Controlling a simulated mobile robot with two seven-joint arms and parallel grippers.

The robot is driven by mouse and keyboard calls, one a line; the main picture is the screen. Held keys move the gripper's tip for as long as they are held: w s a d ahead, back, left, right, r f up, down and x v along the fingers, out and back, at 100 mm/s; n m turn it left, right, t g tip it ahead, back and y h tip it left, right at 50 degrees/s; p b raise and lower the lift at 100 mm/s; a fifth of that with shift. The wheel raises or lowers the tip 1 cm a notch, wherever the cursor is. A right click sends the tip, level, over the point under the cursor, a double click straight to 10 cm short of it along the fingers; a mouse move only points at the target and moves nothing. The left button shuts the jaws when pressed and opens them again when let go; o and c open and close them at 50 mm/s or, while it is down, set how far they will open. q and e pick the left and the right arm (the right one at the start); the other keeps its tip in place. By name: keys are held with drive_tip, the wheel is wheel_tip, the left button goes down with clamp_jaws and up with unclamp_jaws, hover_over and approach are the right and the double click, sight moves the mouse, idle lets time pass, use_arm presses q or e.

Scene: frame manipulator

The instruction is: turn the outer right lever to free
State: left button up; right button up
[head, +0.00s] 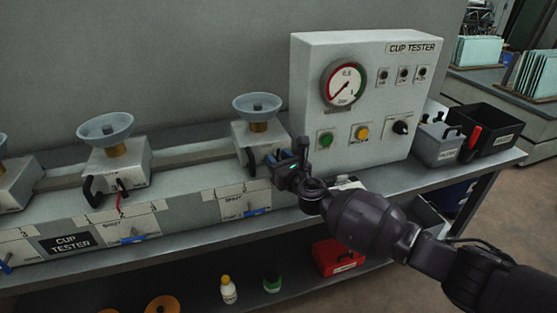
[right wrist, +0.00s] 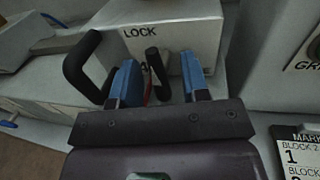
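The right cup station (head: 246,138) is a white block with a blue-grey cup (head: 256,106) on top. My right gripper (head: 283,161) is at the front right of this station. In the right wrist view its blue fingers (right wrist: 162,80) are apart, with the lever between them and gaps on both sides. The lever's base is partly hidden. My left gripper is not in view.
The cup tester panel (head: 357,60) with gauge and knobs stands just right of the station. Another cup station (head: 118,165) stands further left. Bottles and a red box (head: 338,257) lie below.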

clamp_jaws()
